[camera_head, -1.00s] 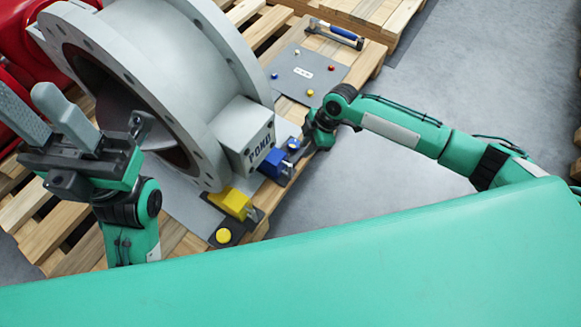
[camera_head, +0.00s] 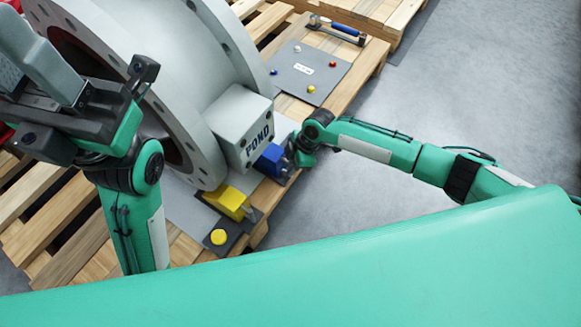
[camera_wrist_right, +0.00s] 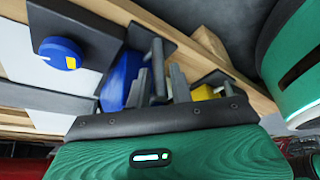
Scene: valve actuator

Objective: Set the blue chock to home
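The blue chock (camera_head: 268,158) sits at the foot of the grey POND box (camera_head: 240,127) on the valve, near the pallet edge. In the right wrist view the chock (camera_wrist_right: 117,82) is left of the fingers, with a dark upright post (camera_wrist_right: 158,68) beside it. My right gripper (camera_head: 291,160) is at the chock's right side. Its fingers (camera_wrist_right: 161,84) are apart, with the post showing in the gap; contact cannot be told. A blue knob with a yellow mark (camera_wrist_right: 60,53) is on a dark plate. My left gripper (camera_head: 38,70) is raised at upper left, fingers apart and empty.
A yellow chock (camera_head: 230,202) and yellow knob (camera_head: 218,237) are nearer me. The large grey valve body (camera_head: 160,60) fills the upper left. A grey panel with small coloured knobs (camera_head: 308,72) and a blue-handled tool (camera_head: 337,31) lie behind. The floor at right is clear.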

